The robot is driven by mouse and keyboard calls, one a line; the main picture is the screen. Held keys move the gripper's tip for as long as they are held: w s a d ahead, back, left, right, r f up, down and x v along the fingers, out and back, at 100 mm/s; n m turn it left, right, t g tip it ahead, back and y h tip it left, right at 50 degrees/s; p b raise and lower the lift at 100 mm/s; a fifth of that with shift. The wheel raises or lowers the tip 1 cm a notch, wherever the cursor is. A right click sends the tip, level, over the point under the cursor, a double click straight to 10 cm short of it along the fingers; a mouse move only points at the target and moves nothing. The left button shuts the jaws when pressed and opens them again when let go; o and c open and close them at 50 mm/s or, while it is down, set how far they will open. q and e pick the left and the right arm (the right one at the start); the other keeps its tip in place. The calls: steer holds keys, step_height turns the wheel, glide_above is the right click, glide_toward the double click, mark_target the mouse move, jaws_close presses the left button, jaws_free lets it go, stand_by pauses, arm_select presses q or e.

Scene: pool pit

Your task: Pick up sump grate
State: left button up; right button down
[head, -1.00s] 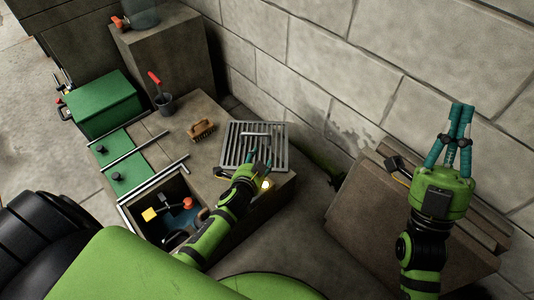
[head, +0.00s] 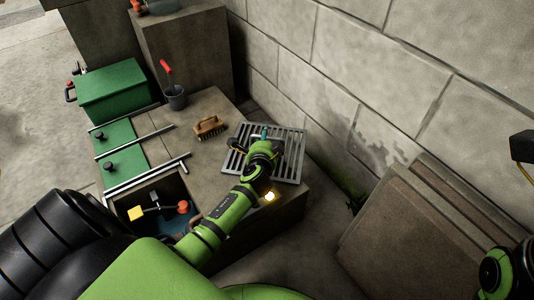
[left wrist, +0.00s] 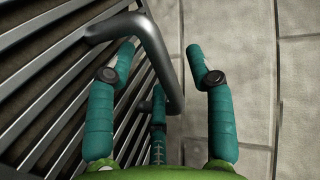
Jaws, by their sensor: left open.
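The sump grate (head: 292,165) is a grey metal slatted panel lying on the stone ledge near the wall in the head view. Its bent bar handle (left wrist: 152,48) rises over the slats in the left wrist view. My left gripper (head: 264,136) is over the grate and hides much of its middle and the handle. In the left wrist view the teal fingers of my left gripper (left wrist: 160,75) are spread, with the handle bar between them. I cannot tell whether any finger touches the bar. My right gripper is out of view; only part of my right arm shows at the lower right.
A brush (head: 209,126) and a grey cup (head: 175,97) with a red-handled tool stand left of the grate. An open pit (head: 151,203) holds floats. Green lids (head: 124,167) and a green box (head: 113,90) lie left. Stacked slabs (head: 415,235) lean at right.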

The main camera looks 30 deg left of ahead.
arm_select(q)
steer(key=shift+w+a, duration=0.1)
steer(key=shift+w, duration=0.1)
jaws_close()
steer(key=shift+r, duration=0.2)
